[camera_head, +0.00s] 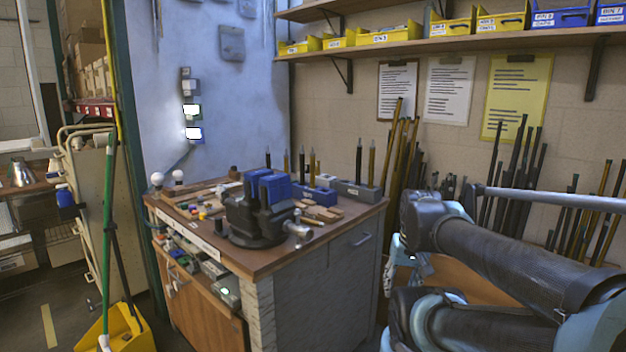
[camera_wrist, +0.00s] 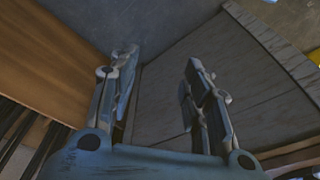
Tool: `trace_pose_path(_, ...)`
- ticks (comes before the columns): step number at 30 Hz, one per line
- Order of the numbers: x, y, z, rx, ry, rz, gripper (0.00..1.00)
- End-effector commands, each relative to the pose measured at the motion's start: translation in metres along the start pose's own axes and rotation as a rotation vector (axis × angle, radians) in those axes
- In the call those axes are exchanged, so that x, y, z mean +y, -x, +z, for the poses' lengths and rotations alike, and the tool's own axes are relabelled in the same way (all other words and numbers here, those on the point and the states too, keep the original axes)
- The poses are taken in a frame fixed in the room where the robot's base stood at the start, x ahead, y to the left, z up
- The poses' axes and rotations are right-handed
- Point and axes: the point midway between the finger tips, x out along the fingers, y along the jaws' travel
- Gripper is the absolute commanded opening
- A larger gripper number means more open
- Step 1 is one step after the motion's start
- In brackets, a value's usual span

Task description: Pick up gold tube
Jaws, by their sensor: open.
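A thin gold tube (camera_head: 371,163) stands upright in a grey block (camera_head: 356,192) at the back right of the workbench, beside a black tube (camera_head: 359,160). Another gold-coloured tube (camera_head: 312,162) stands farther left, behind the blue vise. I cannot tell which one is meant. My gripper (camera_wrist: 160,78) is open and empty in the wrist view, its fingers spread apart. No tube shows between them. In the head view my arm is to the right of the bench and its gripper end is partly hidden.
The workbench (camera_head: 350,224) carries a dark vise with blue jaws (camera_head: 268,188), blue blocks and small loose parts. Long gold and dark rods (camera_head: 400,160) lean against the wall behind. A shelf (camera_head: 390,44) with yellow and blue bins hangs above.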

Motion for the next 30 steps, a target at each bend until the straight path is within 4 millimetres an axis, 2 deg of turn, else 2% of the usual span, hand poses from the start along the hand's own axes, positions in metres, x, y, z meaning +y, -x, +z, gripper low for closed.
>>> trace_pose_path(8, -0.054, 0.023, -0.063, 0.001, -0.313, -0.227, 0.44)
trace_pose_path(18, -0.114, 0.054, -0.162, -0.082, -0.750, -0.554, 0.44)
trace_pose_path(24, -0.139, 0.072, -0.224, -0.182, -0.998, -0.743, 0.44)
trace_pose_path(30, -0.155, 0.089, -0.288, -0.321, -1.232, -0.929, 0.44)
